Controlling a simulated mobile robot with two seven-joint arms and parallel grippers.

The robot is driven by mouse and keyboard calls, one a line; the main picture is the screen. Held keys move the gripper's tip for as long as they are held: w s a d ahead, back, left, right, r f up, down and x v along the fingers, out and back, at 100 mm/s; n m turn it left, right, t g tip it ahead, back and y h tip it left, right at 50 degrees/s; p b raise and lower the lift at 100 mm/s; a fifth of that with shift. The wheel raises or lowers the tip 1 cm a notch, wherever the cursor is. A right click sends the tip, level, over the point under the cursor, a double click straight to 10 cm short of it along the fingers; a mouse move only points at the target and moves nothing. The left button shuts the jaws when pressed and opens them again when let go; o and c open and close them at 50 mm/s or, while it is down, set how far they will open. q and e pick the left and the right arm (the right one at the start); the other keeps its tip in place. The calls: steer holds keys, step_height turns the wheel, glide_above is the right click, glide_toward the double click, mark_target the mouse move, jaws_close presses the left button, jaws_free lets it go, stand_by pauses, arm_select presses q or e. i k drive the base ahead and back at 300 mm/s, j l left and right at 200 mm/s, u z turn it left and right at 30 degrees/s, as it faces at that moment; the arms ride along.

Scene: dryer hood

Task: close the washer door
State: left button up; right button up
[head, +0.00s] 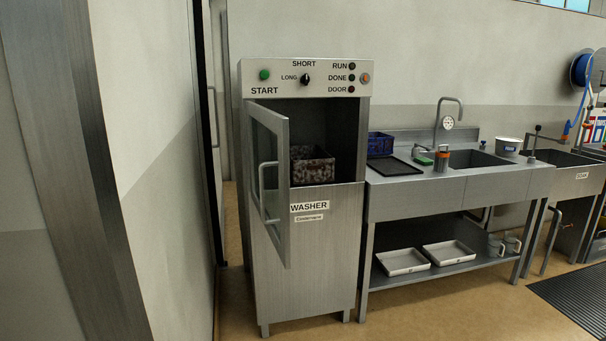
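The washer (320,235) is a tall steel cabinet left of the middle of the head view, with a control panel (306,77) on top. Its door (268,190) is hinged on the left and stands open, swung out toward me. A bar handle (265,193) is on the door's face. Inside the dark opening sits a crate (313,168) with a speckled, mottled surface. Neither of my grippers shows in the head view.
A steel sink bench (455,189) adjoins the washer on the right, with a dark tray (393,166) and a blue crate (380,143) on it. A wall (150,150) stands close on the left. The floor before the washer is clear.

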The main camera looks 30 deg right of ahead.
mark_target(279, 124)
steer(key=i+j+z, duration=0.15)
steer(key=j+z, duration=0.25)
steer(key=i+j+z, duration=0.1)
steer(key=z, duration=0.35)
steer(key=i+j+z, duration=0.2)
steer(key=j, duration=0.15)
steer(key=k+l, duration=0.2)
steer(key=k, duration=0.25)
steer(key=i+l, duration=0.1)
steer(key=l, duration=0.2)
steer(key=i+l, duration=0.1)
steer(key=l, duration=0.15)
steer(key=i+l, duration=0.1)
steer(key=l, duration=0.2)
steer(key=i+l+u, duration=0.1)
steer(key=l+u, duration=0.5)
